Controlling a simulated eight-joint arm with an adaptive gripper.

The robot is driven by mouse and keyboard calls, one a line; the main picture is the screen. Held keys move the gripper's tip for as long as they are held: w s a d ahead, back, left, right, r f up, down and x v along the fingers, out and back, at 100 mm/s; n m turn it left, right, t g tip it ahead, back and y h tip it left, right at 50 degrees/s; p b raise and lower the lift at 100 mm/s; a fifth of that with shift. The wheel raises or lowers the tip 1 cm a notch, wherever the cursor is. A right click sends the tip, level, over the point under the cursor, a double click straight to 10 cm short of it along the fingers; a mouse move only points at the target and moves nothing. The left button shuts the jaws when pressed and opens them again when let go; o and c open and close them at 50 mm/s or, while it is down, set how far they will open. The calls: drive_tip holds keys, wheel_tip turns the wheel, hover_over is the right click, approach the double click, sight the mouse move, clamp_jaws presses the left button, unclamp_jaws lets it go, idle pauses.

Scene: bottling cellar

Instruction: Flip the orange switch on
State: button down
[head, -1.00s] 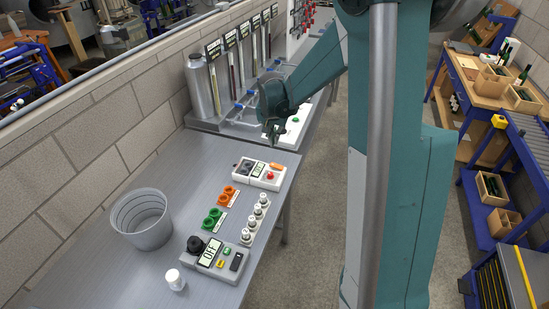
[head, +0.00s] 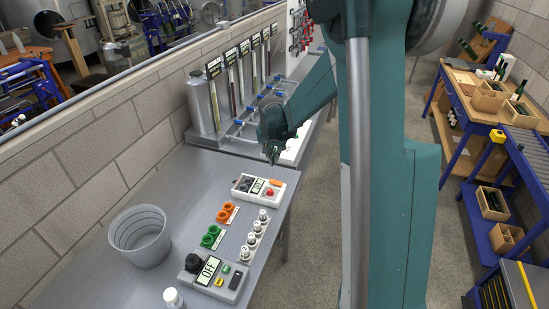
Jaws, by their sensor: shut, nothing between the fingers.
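A white control box (head: 247,196) sits on the far part of the grey bench. At its far right corner is a small orange switch (head: 275,182); its position, on or off, is too small to tell. The box also has dark knobs, a small display (head: 258,186) and a red button (head: 270,192). My gripper (head: 272,158) is shut and empty, pointing down. It appears just behind and above the orange switch, with a visible gap between them in the picture.
Two orange knobs (head: 227,212), two green knobs (head: 211,237) and a row of white-topped knobs (head: 254,239) stand nearer. A grey box reading OFF (head: 208,268), a bucket (head: 140,237) and a white-capped jar (head: 172,298) are nearer still. Metering tubes stand behind.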

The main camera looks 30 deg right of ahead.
hover_over(276, 181)
drive_tip(key=f, duration=0.9)
drive_tip(key=shift+w+a, duration=0.15)
drive_tip(key=shift+w, duration=0.2)
drive_tip(key=shift+w+a+f, duration=0.1)
drive_tip(key=shift+w+f, duration=0.05)
drive_tip(key=shift+f, duration=0.9)
drive_tip(key=shift+f, duration=0.1)
drive_tip(key=shift+w+a+f+g+h+b, duration=0.25)
drive_tip(key=shift+f+g+h+b, duration=0.2)
drive_tip(key=shift+b, duration=0.5)
drive_tip(key=shift+s+d+r, duration=0.2)
drive_tip(key=shift+s+d, duration=0.35)
drive_tip(key=shift+s, duration=0.05)
